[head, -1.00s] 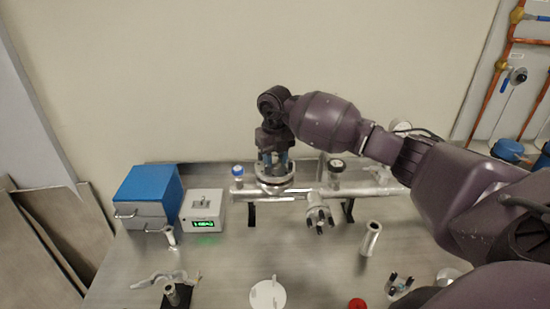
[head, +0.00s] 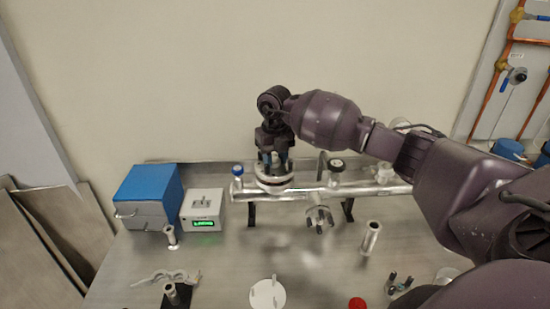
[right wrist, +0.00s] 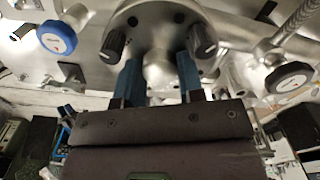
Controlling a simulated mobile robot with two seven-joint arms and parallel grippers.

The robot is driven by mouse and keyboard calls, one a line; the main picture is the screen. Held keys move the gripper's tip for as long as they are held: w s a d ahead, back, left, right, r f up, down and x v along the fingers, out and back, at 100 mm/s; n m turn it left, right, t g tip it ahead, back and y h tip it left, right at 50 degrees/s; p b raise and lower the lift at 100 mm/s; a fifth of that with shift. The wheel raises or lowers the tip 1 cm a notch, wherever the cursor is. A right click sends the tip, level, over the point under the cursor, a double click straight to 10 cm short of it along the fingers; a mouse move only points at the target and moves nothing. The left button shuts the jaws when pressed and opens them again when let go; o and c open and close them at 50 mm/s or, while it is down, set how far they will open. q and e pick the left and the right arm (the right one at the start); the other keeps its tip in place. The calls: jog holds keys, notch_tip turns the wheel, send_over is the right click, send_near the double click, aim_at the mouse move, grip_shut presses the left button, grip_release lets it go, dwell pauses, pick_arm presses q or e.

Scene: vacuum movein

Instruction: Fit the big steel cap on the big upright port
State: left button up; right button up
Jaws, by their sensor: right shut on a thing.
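My right gripper (head: 273,160) points down above the steel pipe, its blue fingers shut on the big steel cap (head: 274,183). In the right wrist view the fingers (right wrist: 160,80) stand on either side of a steel stub in the middle of the cap (right wrist: 190,20), a round plate with dark knobs at its rim. The cap is over the big upright port, which it and the gripper mostly hide. A thin red ring shows at the cap's left edge. I cannot tell whether the cap is fully seated. My left gripper is out of view.
The horizontal steel pipe (head: 310,192) carries a blue-capped valve (head: 238,171) left of the cap and a black-topped one (head: 336,165) to the right. A readout box (head: 204,208) and blue box (head: 148,186) stand left. Loose fittings lie in front, including a white disc (head: 267,295).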

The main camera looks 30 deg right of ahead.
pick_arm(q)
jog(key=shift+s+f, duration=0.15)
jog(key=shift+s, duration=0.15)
pick_arm(e)
jog(key=shift+r, duration=0.15)
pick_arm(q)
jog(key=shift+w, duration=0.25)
pick_arm(e)
jog(key=shift+f, duration=0.35)
dwell(0.4)
pick_arm(q)
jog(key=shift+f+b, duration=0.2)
jog(key=shift+b, duration=0.1)
pick_arm(e)
jog(key=shift+f, duration=0.15)
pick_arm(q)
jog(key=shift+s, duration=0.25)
pick_arm(e)
jog(key=shift+w, duration=0.1)
jog(key=o, duration=1.1)
jog(key=shift+c, duration=0.2)
jog(key=shift+s+f, duration=0.2)
jog(key=shift+f, duration=0.05)
notch_tip(320, 180, up, 10)
jog(key=shift+w+f, duration=0.1)
jog(key=shift+f, duration=0.15)
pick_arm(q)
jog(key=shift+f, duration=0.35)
pick_arm(e)
jog(key=shift+r, duration=0.85)
